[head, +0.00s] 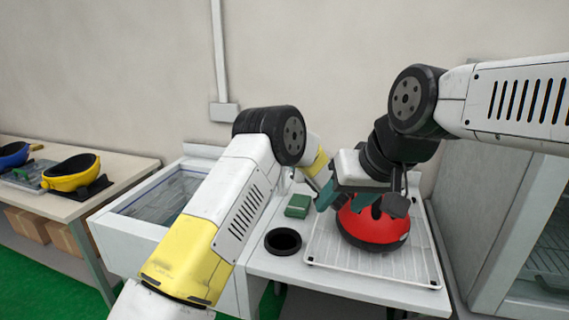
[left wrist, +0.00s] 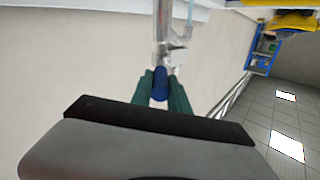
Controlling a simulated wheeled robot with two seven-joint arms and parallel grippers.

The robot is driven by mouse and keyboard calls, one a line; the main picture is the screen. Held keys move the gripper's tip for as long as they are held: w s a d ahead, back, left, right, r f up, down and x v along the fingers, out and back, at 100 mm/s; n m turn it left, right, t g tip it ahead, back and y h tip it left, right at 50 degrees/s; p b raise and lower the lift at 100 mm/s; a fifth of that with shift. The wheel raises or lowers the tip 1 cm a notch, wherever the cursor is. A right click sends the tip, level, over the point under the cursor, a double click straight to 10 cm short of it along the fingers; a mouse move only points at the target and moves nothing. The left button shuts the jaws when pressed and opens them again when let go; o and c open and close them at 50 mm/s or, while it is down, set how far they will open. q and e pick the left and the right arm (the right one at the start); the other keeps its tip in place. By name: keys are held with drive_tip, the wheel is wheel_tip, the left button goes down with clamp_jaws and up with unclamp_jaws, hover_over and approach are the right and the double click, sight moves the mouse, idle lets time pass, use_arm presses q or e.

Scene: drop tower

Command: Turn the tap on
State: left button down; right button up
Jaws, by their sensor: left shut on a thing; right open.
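The tap (left wrist: 164,30) is a metal pipe that shows at the top middle of the left wrist view, with a blue handle (left wrist: 160,84). My left gripper (left wrist: 161,78) has its green fingers on either side of this handle and is shut on it. In the head view the left gripper and the tap are hidden behind the arms. My right gripper (head: 343,203) is open and empty, above the red helmet, and I cannot tell whether it touches it.
The red helmet (head: 375,228) sits on a white wire rack (head: 335,263). A green box (head: 298,205) and a black ring (head: 283,241) stand left of it. The basin (head: 160,202) is further left. A side table (head: 122,174) holds yellow (head: 70,180) and blue helmets. A grey cabinet (head: 510,225) blocks the right.

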use_arm(q)
drive_tip(key=shift+w+d+n+g+y, duration=0.25)
drive_tip(key=shift+d+n+g+y, duration=0.4)
drive_tip(key=shift+y, duration=0.35)
drive_tip(key=shift+a, duration=0.1)
drive_tip(key=c, duration=1.3)
unclamp_jaws()
drive_tip(key=r, duration=0.2)
drive_tip(key=s+r, duration=0.1)
drive_tip(key=shift+r, duration=0.4)
drive_tip(key=s, duration=0.5)
drive_tip(key=s+a, duration=0.1)
drive_tip(key=s, duration=0.3)
drive_tip(key=s+a+r, duration=0.1)
drive_tip(key=s, duration=0.4)
drive_tip(key=shift+s+a+r, duration=0.1)
drive_tip(key=shift+s+a, duration=0.05)
drive_tip(key=shift+s, duration=0.2)
